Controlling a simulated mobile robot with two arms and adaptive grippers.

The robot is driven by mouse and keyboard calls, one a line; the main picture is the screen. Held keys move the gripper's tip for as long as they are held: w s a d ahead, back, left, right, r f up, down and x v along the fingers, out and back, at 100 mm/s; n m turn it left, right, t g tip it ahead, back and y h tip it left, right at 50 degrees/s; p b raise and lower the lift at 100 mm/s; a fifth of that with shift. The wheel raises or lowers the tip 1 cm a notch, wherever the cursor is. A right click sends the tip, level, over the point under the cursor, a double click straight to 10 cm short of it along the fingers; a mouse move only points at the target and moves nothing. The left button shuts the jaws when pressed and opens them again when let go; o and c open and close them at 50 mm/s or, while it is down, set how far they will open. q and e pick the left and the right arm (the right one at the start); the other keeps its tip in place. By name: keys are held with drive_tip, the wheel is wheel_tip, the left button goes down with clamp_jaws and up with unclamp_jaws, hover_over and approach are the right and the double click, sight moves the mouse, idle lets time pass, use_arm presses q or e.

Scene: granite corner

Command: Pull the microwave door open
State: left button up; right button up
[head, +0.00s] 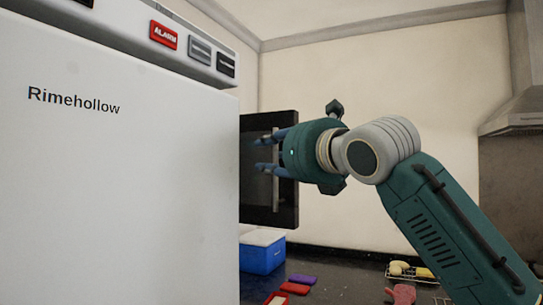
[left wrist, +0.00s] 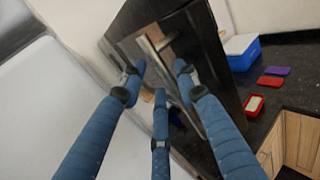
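The microwave (head: 254,190) is a dark box with a black front in the head view, partly hidden behind a white cabinet. It also shows in the left wrist view (left wrist: 222,90). Its upright silver handle (head: 275,197) is partly covered by my gripper; the upper end of the handle (left wrist: 149,44) shows in the left wrist view. The door looks closed. My left gripper (head: 260,151) has its blue fingers spread, with the tips at the handle. In the left wrist view the fingers (left wrist: 158,72) are apart on both sides of it; contact cannot be told. My right gripper is out of view.
A tall white cabinet (head: 120,180) marked Rimehollow fills the left. A blue box (head: 262,254), a purple item (head: 302,279) and a red container (head: 277,298) stand on the dark counter. A wire rack (head: 420,276) and a range hood (head: 515,112) are at right.

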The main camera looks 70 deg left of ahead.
use_arm(q)
drive_tip(key=shift+w+d, duration=0.25)
drive_tip(key=shift+d, duration=0.2)
drive_tip(key=v, duration=1.1)
drive_tip(key=shift+s, duration=0.15)
